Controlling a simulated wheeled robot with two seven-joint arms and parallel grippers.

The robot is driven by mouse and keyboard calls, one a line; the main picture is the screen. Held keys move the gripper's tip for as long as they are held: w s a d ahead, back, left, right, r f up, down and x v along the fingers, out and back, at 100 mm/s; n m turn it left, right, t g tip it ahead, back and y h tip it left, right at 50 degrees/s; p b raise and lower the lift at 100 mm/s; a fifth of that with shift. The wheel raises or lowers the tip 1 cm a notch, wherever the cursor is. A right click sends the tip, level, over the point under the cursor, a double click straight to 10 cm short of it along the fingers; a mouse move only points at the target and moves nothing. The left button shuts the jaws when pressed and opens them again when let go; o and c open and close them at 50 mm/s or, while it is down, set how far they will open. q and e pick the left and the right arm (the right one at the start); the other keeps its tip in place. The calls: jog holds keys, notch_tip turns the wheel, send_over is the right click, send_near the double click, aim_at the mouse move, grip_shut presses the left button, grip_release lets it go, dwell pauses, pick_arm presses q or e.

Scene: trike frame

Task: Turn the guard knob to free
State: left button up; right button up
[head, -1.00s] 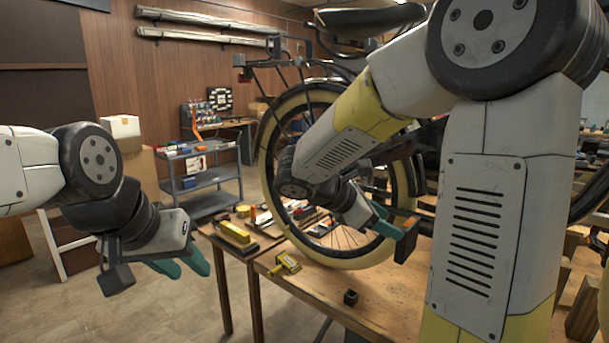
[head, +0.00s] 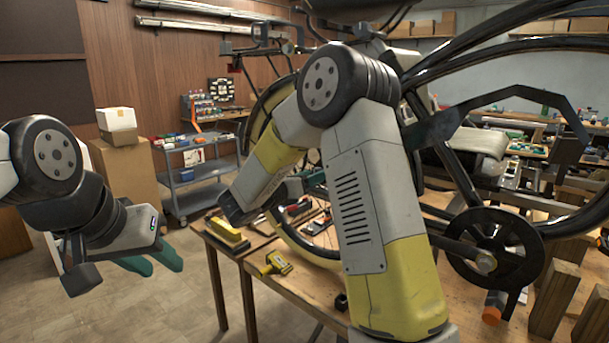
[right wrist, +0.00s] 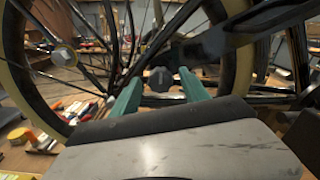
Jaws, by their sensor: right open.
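A dark round knob with a raised ridge (right wrist: 159,79) shows in the right wrist view, in front of the wheel spokes. It looks like the guard knob; its setting cannot be read. My right gripper (right wrist: 160,74) is open, with one green finger on each side of the knob. The knob appears between the fingertips, but I cannot tell whether they touch it. In the head view my right arm hides the knob and most of that gripper. My left gripper (head: 152,261) hangs at the left, away from the trike, with its green fingers apart and empty.
The trike's spoked wheel (right wrist: 28,70) and dark frame tubes stand close around my right gripper. A crank disc (head: 490,245) is right of my arm. A yellow tool (head: 272,264) lies on the wooden bench (head: 300,290). Floor at the left is clear.

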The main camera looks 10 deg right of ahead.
jog(key=shift+x, duration=0.95)
grip_shut()
